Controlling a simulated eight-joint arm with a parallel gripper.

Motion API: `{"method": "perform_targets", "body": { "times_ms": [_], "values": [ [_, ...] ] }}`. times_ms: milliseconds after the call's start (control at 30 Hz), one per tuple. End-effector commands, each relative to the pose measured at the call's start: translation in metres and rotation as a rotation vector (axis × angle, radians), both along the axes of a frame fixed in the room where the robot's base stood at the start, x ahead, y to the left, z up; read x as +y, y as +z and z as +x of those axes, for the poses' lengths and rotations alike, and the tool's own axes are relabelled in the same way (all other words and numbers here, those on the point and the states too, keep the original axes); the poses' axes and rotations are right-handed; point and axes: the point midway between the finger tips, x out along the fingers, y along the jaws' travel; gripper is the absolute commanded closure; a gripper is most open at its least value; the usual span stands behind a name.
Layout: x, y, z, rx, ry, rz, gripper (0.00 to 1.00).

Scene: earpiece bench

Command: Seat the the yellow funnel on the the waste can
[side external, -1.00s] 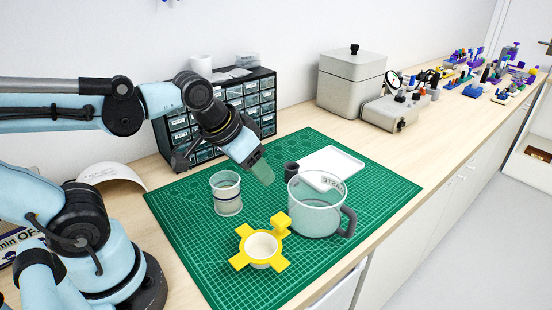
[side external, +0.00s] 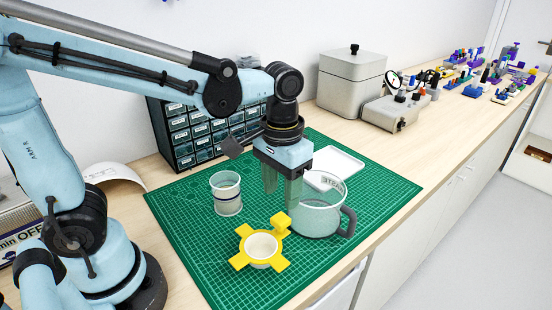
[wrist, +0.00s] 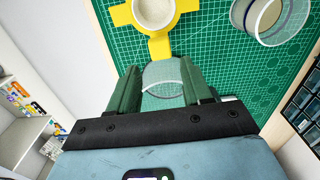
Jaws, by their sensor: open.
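The yellow funnel (side external: 280,263), a ring with stubby arms around a pale round middle, lies on the green mat. It also shows at the top of the wrist view (wrist: 160,46). My gripper (side external: 281,200) is open and empty, pointing down above the mat, behind the funnel. In the wrist view a clear rounded surface, partly hidden, shows between the fingertips (wrist: 160,72).
The green mat (side external: 200,262) has free room at front left. A white tray (side external: 343,160) lies behind the mug. A drawer cabinet (side external: 185,135) stands behind the mat, and a grey box (side external: 350,85) stands farther along the bench.

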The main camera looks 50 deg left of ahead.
Motion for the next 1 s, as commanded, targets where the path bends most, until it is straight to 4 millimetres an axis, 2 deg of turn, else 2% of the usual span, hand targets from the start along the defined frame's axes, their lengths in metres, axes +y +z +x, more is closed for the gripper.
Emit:
{"method": "perform_targets", "body": {
  "times_ms": [300,500,900,1000],
  "values": [
    [0.0,-0.042,0.0,-0.002,0.0,0.0,0.51],
    [0.0,-0.058,0.0,0.0,-0.001,0.0,0.51],
    [0.0,-0.063,0.0,0.0,-0.001,0.0,0.51],
    [0.0,-0.063,0.0,0.0,-0.001,0.0,0.57]
  ]
}}
